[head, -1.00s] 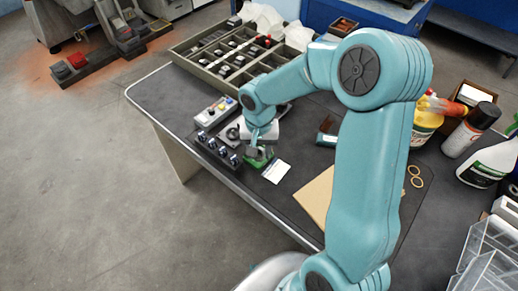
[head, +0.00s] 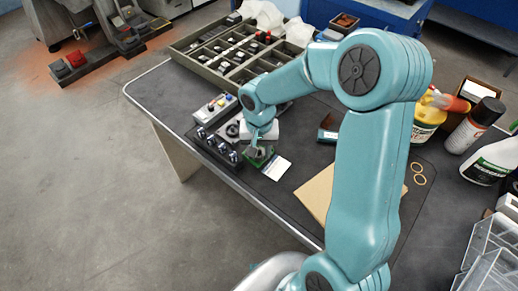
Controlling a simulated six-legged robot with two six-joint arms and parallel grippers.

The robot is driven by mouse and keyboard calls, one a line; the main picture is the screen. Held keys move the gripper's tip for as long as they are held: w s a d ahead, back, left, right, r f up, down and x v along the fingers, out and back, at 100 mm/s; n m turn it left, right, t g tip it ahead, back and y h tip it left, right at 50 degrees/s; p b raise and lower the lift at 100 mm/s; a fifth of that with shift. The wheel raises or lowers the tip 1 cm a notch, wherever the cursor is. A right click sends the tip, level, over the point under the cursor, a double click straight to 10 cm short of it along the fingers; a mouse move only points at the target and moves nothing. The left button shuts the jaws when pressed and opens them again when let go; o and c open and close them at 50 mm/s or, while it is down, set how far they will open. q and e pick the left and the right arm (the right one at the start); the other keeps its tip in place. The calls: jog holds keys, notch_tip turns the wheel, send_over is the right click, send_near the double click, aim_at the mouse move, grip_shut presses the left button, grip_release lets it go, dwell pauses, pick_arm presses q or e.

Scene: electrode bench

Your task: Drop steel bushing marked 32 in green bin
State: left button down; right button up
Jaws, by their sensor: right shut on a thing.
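My right gripper (head: 257,151) reaches down at the small green bin (head: 268,152) on the dark bench. Its fingertips are at the bin and hide part of it. It is shut on a small grey thing, likely the steel bushing, which is too small and covered for me to read any mark. I cannot tell whether the held thing is above the bin or inside it. My left gripper is not in view.
A row of dark knobs (head: 215,148) and a grey button box (head: 215,108) stand left of the bin. A white card (head: 277,168) lies to its right. A divided tray (head: 190,62) is behind. Bottles, including a yellow one (head: 428,118), stand at right.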

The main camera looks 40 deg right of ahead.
jog(key=o, duration=1.2)
jog(key=shift+c, duration=0.2)
notch_tip(320, 180, up, 16)
jog(key=p, duration=0.1)
jog(key=shift+r+p, duration=0.15)
jog(key=shift+p, duration=0.25)
notch_tip(320, 180, up, 5)
jog(key=p, duration=0.4)
jog(key=shift+a, duration=0.1)
